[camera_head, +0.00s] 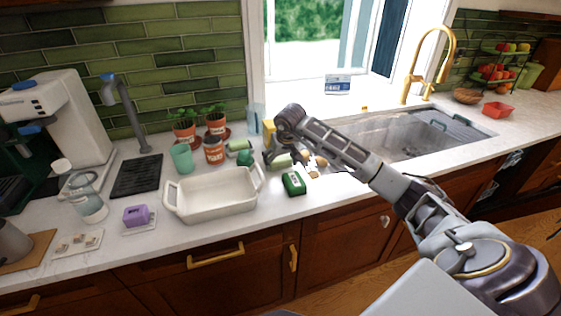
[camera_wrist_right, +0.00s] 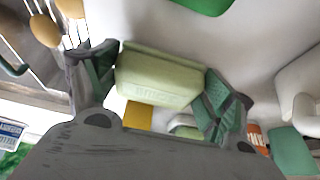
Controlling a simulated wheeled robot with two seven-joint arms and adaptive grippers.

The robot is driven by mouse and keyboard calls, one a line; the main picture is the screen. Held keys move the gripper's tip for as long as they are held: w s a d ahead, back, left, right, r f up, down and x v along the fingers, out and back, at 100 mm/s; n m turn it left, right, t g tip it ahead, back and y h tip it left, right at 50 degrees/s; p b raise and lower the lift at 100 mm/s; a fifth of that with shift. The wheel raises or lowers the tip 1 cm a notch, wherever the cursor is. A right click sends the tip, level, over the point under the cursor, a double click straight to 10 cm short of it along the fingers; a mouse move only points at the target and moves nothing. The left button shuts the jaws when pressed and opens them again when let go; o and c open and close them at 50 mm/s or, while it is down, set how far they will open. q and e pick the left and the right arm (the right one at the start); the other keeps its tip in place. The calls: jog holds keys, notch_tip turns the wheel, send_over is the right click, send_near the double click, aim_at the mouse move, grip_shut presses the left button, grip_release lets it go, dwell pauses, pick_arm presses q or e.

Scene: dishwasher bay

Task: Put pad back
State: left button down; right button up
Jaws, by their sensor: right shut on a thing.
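A pale green pad (camera_wrist_right: 158,77) with embossed lettering sits between the two green-padded fingers of my right gripper (camera_wrist_right: 160,84), which is shut on it. In the head view the same pad (camera_head: 280,161) shows partly below the right gripper (camera_head: 277,158), over the counter left of the sink. I cannot tell whether it touches the counter. My left gripper is not in view.
A green box (camera_head: 293,183) lies in front of the gripper. A white baking dish (camera_head: 215,204) stands to its left. A yellow object (camera_head: 268,129) is behind it, and the sink (camera_head: 385,138) is to its right. Small brown items (camera_head: 316,164) lie close by.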

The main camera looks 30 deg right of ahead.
jog(key=shift+f, duration=0.25)
dwell(0.3)
jog(key=o, duration=0.8)
jog(key=shift+r, duration=0.1)
jog(key=shift+s+r, duration=0.1)
jog(key=shift+r, duration=0.45)
jog(key=shift+v, duration=5.5)
jog(key=shift+s, duration=0.1)
